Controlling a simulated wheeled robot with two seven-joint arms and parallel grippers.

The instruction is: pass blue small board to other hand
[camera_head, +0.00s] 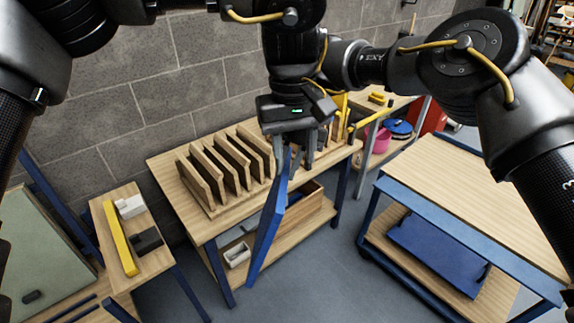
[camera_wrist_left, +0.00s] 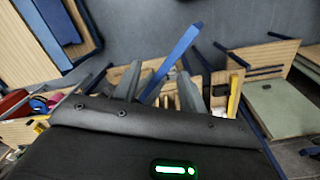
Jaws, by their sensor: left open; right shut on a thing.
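The blue board (camera_head: 269,230) hangs tilted below my grippers, long and thin, seen nearly edge-on. In the left wrist view the board (camera_wrist_left: 178,50) passes between the two spread fingers of my left gripper (camera_wrist_left: 160,70), which is open around it. In the head view both arms meet at the upper middle and the wrists overlap. My right gripper (camera_head: 296,152) is shut on the board near its upper end; its fingers are hard to tell apart from the left ones, and its exact grip is partly hidden.
A wooden table with a slotted rack (camera_head: 215,207) of upright panels stands behind the board. A cart (camera_head: 475,190) with a blue board on its lower shelf is at right. A small table (camera_head: 152,270) holds a yellow bar and blocks at left. Floor shows between table and cart.

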